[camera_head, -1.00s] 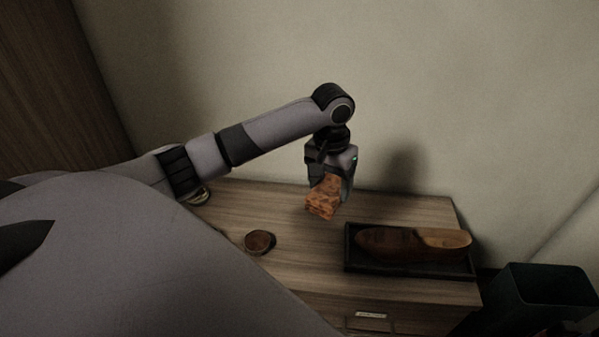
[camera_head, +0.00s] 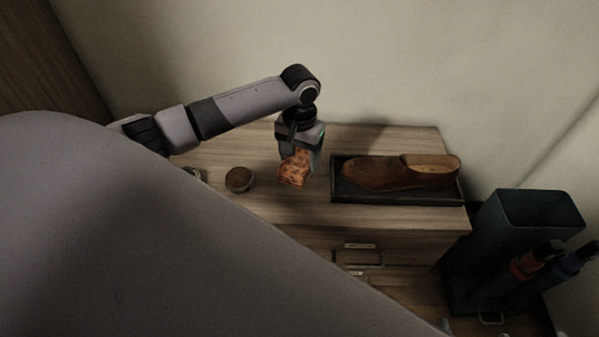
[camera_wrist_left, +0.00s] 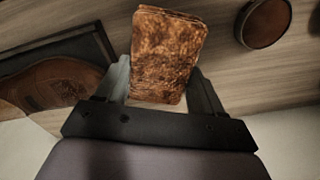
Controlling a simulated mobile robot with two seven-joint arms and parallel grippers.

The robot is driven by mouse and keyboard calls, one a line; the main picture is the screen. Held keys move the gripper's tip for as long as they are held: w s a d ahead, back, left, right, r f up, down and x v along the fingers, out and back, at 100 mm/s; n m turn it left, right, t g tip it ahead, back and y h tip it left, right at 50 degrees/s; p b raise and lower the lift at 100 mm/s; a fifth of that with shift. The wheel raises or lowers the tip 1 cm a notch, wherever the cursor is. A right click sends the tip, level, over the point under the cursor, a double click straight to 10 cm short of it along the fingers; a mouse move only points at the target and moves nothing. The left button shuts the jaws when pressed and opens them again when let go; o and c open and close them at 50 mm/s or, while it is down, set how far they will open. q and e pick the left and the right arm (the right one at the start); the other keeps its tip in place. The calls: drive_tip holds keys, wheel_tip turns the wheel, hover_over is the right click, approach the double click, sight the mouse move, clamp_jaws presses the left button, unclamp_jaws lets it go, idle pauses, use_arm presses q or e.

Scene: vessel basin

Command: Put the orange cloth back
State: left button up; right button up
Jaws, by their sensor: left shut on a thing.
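The orange cloth (camera_head: 294,168) is a folded, mottled orange-brown block. My left gripper (camera_head: 299,152) is shut on it and holds it over the cabinet top, between a small round brown tin and a dark tray. In the left wrist view the cloth (camera_wrist_left: 165,55) sits between the two fingers of the gripper (camera_wrist_left: 158,85). I cannot tell whether its lower edge touches the wood. My right gripper is not in view.
A brown shoe (camera_head: 390,173) lies in the dark tray (camera_head: 400,198) on the right of the wooden cabinet top (camera_head: 260,205). The round tin (camera_head: 239,179) stands left of the cloth. A dark green bin (camera_head: 535,212) and dark bottles or tubes (camera_head: 535,262) stand right of the cabinet.

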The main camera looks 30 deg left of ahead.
sight(300, 172)
use_arm(q)
wheel_tip(300, 172, down, 6)
drive_tip(key=shift+r+b, duration=0.15)
drive_tip(key=shift+b, duration=0.95)
drive_tip(key=shift+f, duration=0.2)
drive_tip(key=shift+r, duration=0.1)
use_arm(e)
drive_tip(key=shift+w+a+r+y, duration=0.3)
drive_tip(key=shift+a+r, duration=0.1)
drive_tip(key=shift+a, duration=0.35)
use_arm(q)
drive_tip(key=o, duration=0.9)
drive_tip(key=shift+o, duration=0.2)
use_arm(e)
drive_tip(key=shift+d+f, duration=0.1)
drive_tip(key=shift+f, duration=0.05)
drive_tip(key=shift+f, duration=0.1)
